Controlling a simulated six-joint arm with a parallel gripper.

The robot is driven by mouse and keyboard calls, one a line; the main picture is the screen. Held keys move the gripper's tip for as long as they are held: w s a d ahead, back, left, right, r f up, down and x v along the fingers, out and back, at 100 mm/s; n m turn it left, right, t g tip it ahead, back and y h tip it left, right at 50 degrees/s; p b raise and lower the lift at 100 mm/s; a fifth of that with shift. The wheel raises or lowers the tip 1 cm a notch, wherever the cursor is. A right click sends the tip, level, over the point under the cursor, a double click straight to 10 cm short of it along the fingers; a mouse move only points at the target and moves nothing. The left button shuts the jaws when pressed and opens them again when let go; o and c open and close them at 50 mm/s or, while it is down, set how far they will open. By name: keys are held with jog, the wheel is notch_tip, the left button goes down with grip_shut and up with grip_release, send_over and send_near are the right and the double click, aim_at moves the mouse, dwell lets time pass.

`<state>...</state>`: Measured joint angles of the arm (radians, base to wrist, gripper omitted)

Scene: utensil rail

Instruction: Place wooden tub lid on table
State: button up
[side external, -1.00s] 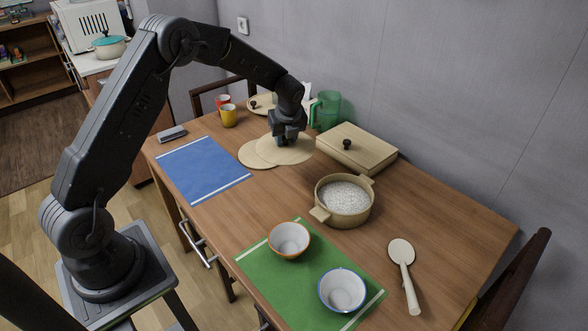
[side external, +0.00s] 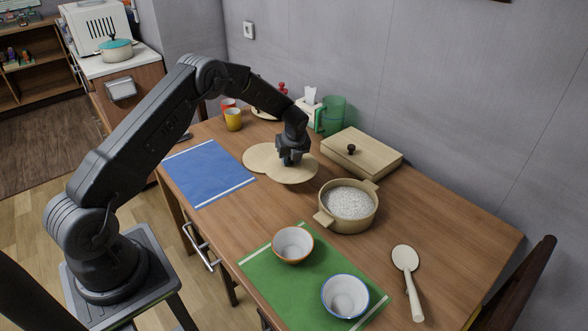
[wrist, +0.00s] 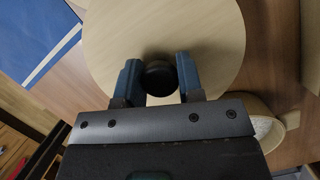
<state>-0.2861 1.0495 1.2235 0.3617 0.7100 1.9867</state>
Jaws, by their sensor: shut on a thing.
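My gripper (side external: 291,160) points down and is shut on the dark knob (wrist: 160,78) of a round pale wooden lid (side external: 297,174). In the wrist view the lid (wrist: 205,30) fills the upper middle, with the knob between the two blue-grey fingers. The lid looks level and overlaps a second pale round disc (side external: 258,156) in the side view. I cannot tell whether the lid touches the table (side external: 246,215) or hangs just above it. The open wooden tub (side external: 327,219), full of white grains, stands to the right of the lid.
A wooden box with a knob (side external: 372,154) stands behind the tub. A green jug (side external: 335,113), a tissue box (side external: 309,114) and a yellow cup (side external: 233,120) stand at the back. A blue mat (side external: 207,172) lies left; a green mat (side external: 310,285) bears two bowls in front.

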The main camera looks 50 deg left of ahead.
aim_at(295, 165)
jog(key=shift+w+d+f, duration=0.35)
jog(key=shift+d, duration=0.05)
jog(key=shift+f, duration=1.9)
jog(key=shift+f, duration=0.15)
jog(key=o, duration=1)
jog(key=shift+c, duration=0.2)
